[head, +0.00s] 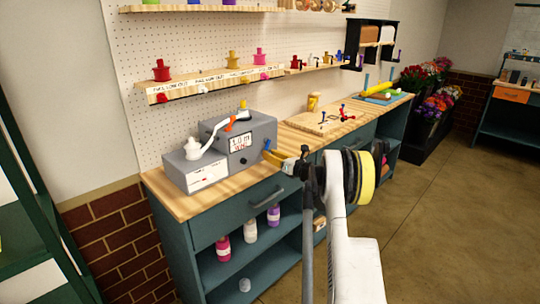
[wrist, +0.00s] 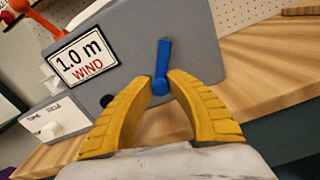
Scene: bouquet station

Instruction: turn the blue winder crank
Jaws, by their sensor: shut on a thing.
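The blue winder crank (wrist: 163,60) is on the face of the grey winder box (head: 256,133). In the wrist view its blue arm points up from a round blue end low between my fingers. My gripper (wrist: 160,82) has its yellow fingertips closed in on the lower part of the crank, one on each side. In the head view my gripper (head: 272,157) reaches the right side of the box, where a bit of blue (head: 267,145) shows. A sign reading "1.0 m WIND" (wrist: 83,55) is on the box, left of the crank.
The wooden counter (wrist: 265,62) is bare right of the box. A white spool-like part (head: 194,150) and an orange lever (head: 230,126) sit on the machine's left and top. A wooden board with small pegs (head: 325,120) lies farther along. A pegboard wall stands behind.

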